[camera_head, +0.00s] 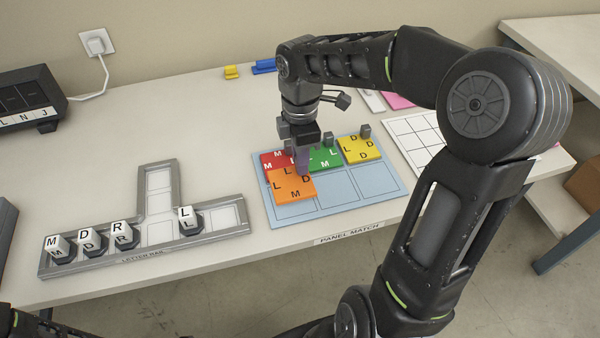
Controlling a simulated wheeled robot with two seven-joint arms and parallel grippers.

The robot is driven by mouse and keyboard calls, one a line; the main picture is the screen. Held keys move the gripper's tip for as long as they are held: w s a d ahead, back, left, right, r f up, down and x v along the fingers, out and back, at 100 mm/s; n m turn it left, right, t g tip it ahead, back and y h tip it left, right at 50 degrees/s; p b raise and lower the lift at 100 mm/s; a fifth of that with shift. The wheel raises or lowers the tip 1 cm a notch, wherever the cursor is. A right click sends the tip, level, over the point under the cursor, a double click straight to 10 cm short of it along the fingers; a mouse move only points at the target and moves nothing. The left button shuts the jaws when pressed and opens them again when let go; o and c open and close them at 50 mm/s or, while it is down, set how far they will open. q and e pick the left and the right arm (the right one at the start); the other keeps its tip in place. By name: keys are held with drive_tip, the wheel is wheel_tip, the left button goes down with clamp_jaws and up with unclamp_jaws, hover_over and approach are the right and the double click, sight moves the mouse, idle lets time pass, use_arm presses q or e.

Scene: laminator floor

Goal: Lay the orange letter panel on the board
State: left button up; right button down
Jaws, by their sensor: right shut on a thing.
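The orange letter panel (291,190) shows the letters L, D and M. It is over the front left part of the light blue board (377,190) and overlaps the front of a red panel (270,160). My right gripper (303,170) points down and is shut on the orange panel at its back edge. Whether the panel touches the board I cannot tell. A green panel (322,160) and a yellow panel (359,151) lie in the board's back row. Only a piece of my left arm shows at the lower left; its gripper is out of view.
A grey letter rail (160,240) with several letter blocks lies on the table to the left. A white grid sheet (414,136) lies right of the board. A dark device (32,98) stands at the far left. The board's front middle and right cells are clear.

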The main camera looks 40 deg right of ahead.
drive_tip(key=shift+f, duration=2.5)
drive_tip(key=shift+f, duration=0.1)
drive_tip(key=c, duration=1.3)
unclamp_jaws()
wheel_tip(320, 180, up, 12)
drive_tip(key=shift+r, duration=0.15)
